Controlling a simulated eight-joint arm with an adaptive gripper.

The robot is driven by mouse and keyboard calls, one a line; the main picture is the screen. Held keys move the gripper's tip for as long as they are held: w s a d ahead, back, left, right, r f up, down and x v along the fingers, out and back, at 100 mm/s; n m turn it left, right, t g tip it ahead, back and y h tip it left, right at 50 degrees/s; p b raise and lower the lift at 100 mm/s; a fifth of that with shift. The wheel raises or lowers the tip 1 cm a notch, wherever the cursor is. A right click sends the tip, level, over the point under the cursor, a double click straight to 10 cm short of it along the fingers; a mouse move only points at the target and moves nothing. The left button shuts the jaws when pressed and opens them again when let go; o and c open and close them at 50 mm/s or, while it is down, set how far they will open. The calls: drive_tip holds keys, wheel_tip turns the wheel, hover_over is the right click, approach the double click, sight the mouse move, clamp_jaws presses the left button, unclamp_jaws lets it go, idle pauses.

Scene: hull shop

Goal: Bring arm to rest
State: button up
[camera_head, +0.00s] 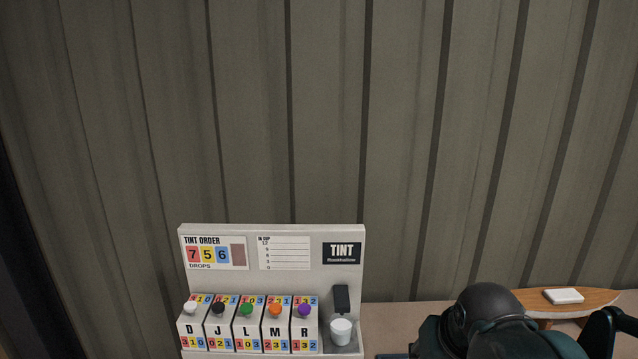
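Dark rounded links of my arm (490,312) fill the bottom right of the head view, in front of the bench. A black curved part (606,326) shows at the right edge; I cannot tell whether it belongs to my arm. No gripper fingertips can be made out, so whether my gripper is open or holds anything is hidden.
A white tint station (300,292) stands at lower centre, with several lettered dispensers (246,325) with coloured knobs and a white cup (341,331) in its right bay. At right, a white block (563,296) lies on a wooden board (592,300). A ribbed wall (330,110) stands behind.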

drive_tip(key=shift+s+a+r+n+t, duration=0.15)
drive_tip(key=shift+s+r+n+t, duration=0.15)
drive_tip(key=shift+s, duration=0.5)
drive_tip(key=shift+s+a+r+n+t, duration=0.15)
drive_tip(key=shift+s+r+n+t, duration=0.2)
drive_tip(key=shift+s, duration=0.45)
drive_tip(key=shift+s+a+r+n+t, duration=0.15)
drive_tip(key=shift+s+r+t, duration=0.25)
drive_tip(key=shift+s, duration=0.4)
drive_tip(key=shift+f, duration=0.1)
wheel_tip(320, 180, down, 13)
drive_tip(key=b, duration=1.3)
